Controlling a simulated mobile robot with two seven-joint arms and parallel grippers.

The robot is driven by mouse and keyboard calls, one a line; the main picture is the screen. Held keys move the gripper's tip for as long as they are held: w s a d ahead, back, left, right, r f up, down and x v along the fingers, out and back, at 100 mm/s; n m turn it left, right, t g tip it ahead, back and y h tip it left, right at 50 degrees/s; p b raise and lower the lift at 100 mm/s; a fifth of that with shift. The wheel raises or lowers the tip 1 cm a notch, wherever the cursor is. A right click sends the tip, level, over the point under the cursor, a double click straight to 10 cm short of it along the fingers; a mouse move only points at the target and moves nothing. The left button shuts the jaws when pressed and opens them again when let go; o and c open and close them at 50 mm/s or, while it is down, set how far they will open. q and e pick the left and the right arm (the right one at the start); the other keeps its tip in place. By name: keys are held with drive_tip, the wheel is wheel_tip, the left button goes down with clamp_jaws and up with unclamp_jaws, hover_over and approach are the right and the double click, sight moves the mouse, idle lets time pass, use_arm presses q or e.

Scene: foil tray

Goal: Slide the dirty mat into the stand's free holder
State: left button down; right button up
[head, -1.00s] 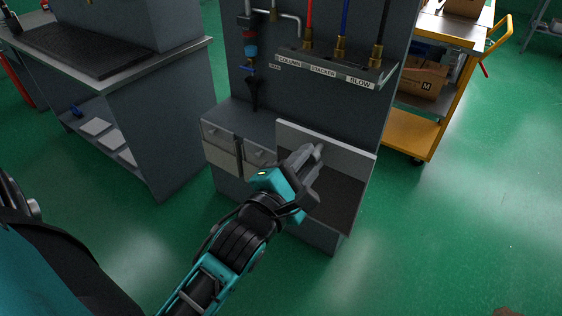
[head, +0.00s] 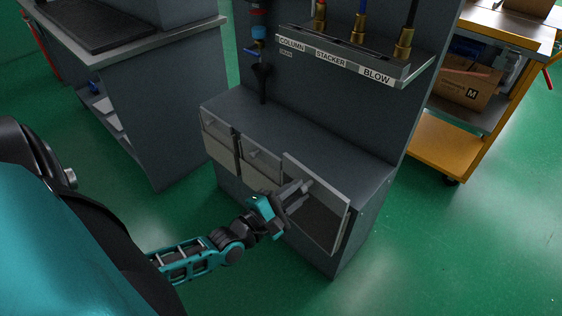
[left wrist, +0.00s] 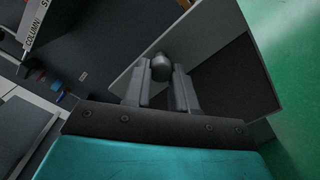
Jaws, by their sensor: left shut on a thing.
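The dirty mat (head: 319,221) is a flat panel with a pale upper band and a dark lower part. It is at the right end of the stand's front (head: 372,185), beside two holders with pale lower parts (head: 219,151) and (head: 260,176). My left gripper (head: 301,189) is in front of the mat, shut on its dark knob. The left wrist view shows the knob (left wrist: 161,67) between the fingertips, with the mat's dark face (left wrist: 238,80) behind. The mat looks slightly tilted; how deep it sits in the holder is hidden. My right gripper is out of view.
Above the stand, a labelled shelf (head: 350,62) carries brass valves. A grey workbench (head: 150,100) stands at left and a yellow cart (head: 450,145) at right. The green floor (head: 470,250) in front is clear.

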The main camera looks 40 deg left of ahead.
sight(300, 176)
use_arm(q)
drive_tip(key=a+f+n+y, duration=0.1)
drive_tip(key=a+f, duration=0.2)
drive_tip(key=a, duration=0.1)
drive_tip(key=shift+w+d+r+b, duration=0.15)
drive_tip(key=shift+w+b, duration=0.5)
drive_tip(key=shift+w, duration=1.05)
drive_tip(key=shift+w+d+b, duration=0.15)
drive_tip(key=shift+w+b, duration=0.5)
drive_tip(key=shift+w, duration=1.05)
drive_tip(key=shift+w, duration=0.1)
drive_tip(key=shift+w+b, duration=1.2)
drive_tip(key=shift+w, duration=1.15)
drive_tip(key=shift+d, duration=0.1)
drive_tip(key=shift+f, duration=0.2)
